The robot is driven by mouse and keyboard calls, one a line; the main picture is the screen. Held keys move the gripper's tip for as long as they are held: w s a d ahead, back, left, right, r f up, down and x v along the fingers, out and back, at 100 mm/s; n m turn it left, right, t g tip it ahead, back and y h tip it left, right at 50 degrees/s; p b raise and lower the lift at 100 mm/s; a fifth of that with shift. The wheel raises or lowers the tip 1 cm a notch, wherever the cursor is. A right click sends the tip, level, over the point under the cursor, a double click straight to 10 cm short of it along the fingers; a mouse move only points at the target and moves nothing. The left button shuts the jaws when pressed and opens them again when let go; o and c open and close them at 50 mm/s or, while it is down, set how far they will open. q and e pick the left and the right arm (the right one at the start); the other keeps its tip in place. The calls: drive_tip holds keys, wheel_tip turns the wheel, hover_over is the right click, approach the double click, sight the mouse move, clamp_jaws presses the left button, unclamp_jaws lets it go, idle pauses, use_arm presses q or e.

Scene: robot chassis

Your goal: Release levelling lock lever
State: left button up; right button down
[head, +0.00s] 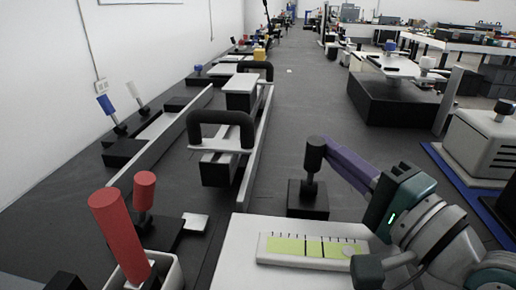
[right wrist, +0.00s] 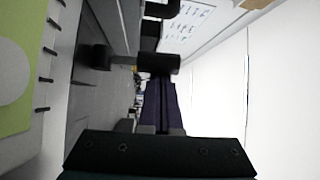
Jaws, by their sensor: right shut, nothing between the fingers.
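A black upright lever with a cylindrical knob (head: 315,155), which may be the levelling lock lever, stands on a black block (head: 308,199) behind the white plate. It also shows in the right wrist view as a black knob (right wrist: 158,64) on a thin stem. My right gripper (head: 328,146) reaches in from the right with its purple fingers shut and empty. Its fingertips (right wrist: 158,84) are right at the knob's side; I cannot tell if they touch. A level gauge (head: 283,246) with a green-yellow scale lies on the white plate (head: 240,245). My left gripper is not in view.
Two red-capped levers (head: 118,235) (head: 144,190) stand at the front left. A black arched handle (head: 221,118) rises left of the lever. Blue (head: 105,104) and white (head: 132,89) levers stand by the left wall. The dark surface behind the lever is clear.

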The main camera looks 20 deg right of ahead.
drive_tip(key=shift+s+a+f, duration=0.15)
drive_tip(key=shift+s, duration=0.1)
drive_tip(key=shift+s+a, duration=0.2)
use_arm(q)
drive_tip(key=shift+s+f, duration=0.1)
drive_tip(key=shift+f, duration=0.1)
use_arm(e)
drive_tip(key=shift+s+a, duration=0.1)
drive_tip(key=shift+s, duration=0.05)
idle(0.5)
use_arm(q)
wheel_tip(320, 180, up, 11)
drive_tip(key=p, duration=1.1)
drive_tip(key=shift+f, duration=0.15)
use_arm(e)
wheel_tip(320, 180, up, 20)
